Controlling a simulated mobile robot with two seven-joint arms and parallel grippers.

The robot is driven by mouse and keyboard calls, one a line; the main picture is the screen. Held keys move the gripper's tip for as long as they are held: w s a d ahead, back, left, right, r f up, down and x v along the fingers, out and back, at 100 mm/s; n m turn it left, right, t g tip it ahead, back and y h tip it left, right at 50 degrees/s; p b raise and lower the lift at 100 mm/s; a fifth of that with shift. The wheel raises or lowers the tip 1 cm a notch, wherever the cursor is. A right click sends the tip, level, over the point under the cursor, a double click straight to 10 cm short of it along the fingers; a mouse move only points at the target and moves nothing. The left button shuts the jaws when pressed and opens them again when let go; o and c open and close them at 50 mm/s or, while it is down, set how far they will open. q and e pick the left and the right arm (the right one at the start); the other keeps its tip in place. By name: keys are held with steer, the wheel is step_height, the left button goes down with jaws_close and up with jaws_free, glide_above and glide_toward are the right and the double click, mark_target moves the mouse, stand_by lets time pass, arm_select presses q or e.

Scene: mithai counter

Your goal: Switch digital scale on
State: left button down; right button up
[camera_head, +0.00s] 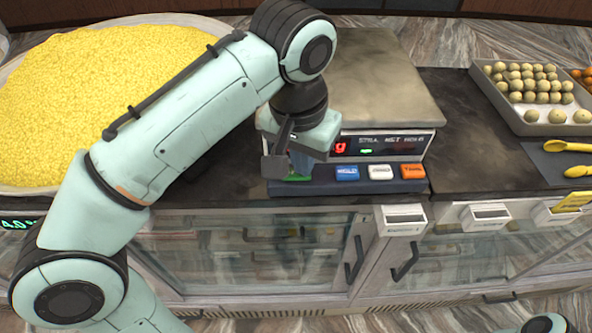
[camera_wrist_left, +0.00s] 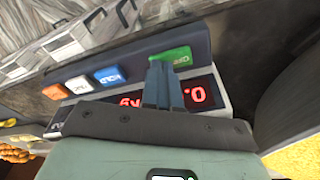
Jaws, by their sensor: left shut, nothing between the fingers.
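The digital scale (camera_head: 375,85) stands on the dark counter with a broad metal platform. Its display shows lit red characters, partly hidden by my left gripper in both views. On its front strip are a green button (camera_head: 297,178), a blue button (camera_head: 347,173), a white button and an orange button. My left gripper (camera_head: 300,166) is shut and empty, its fingertips at the green button. In the left wrist view, the closed fingers (camera_wrist_left: 162,80) reach the near edge of the green button (camera_wrist_left: 172,57); I cannot tell whether they touch it. My right gripper is out of view.
A large pan of yellow grains (camera_head: 100,100) lies left of the scale, under my left arm. A tray of round sweets (camera_head: 489,85) and yellow utensils (camera_head: 566,146) are at right. Glass-fronted cabinets (camera_head: 240,250) with handles and label holders run below the counter edge.

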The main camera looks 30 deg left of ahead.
arm_select(q)
steer(key=shift+r+p, duration=0.35)
steer(key=shift+r, duration=0.2)
steer(key=shift+w+r+p, duration=0.1)
steer(key=shift+r+p, duration=0.4)
steer(key=shift+r, duration=2.35)
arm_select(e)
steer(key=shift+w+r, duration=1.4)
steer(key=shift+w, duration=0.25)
